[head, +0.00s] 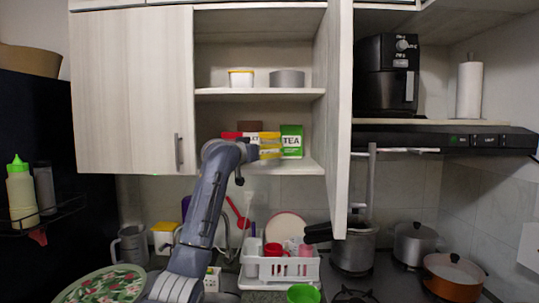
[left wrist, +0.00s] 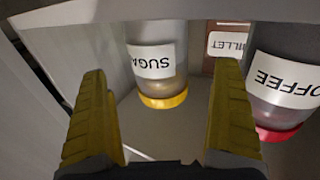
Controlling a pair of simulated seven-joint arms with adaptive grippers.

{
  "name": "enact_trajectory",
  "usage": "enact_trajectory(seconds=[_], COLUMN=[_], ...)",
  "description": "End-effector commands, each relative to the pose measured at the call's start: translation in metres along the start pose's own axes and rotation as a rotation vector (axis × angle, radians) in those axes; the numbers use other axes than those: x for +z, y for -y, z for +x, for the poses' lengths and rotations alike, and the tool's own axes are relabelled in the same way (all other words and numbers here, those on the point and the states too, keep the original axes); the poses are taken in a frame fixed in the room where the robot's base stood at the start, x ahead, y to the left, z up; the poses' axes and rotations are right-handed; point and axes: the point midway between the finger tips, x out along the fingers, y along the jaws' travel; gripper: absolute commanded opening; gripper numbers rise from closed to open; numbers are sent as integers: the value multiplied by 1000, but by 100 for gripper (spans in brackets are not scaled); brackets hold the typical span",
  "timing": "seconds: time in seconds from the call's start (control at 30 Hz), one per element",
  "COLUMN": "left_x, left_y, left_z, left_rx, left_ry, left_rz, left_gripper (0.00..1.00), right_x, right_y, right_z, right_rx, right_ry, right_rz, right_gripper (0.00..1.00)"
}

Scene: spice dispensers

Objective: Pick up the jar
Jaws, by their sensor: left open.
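A clear jar labelled SUGAR (left wrist: 158,62) with a yellow lid is in the left wrist view, ahead of my gripper and between the lines of its fingers. Its label reads upside down there. A jar labelled COFFEE (left wrist: 285,85) with a red lid stands to its right in that view. My left gripper (left wrist: 163,118) is open, with yellow ribbed fingers and nothing held. In the head view my left gripper (head: 268,146) is at the lower shelf of the open cabinet. The jars are hard to make out there. My right gripper is not in view.
A brown MILLET container (left wrist: 228,45) is behind, between the jars. A green TEA box (head: 291,142) is right of my gripper. The open cabinet door (head: 337,120) bounds the right side. The upper shelf (head: 260,93) holds two low containers. A dish rack (head: 280,268) stands below.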

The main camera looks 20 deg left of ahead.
Motion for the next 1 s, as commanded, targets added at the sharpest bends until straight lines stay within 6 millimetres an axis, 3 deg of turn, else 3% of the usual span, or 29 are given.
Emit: enact_trajectory(seconds=[0.27, 0.7, 1.0], left_x=[0, 0, 0], left_y=[-1, -1, 0], left_z=[9, 49, 56], left_rx=[1, 1, 1], left_ry=[1, 0, -1], left_rz=[-1, -1, 0], left_gripper=[98, 98, 98], right_x=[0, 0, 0], right_y=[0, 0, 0], right_z=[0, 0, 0], right_rx=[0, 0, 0], right_ry=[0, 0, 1], right_rz=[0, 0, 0], right_gripper=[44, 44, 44])
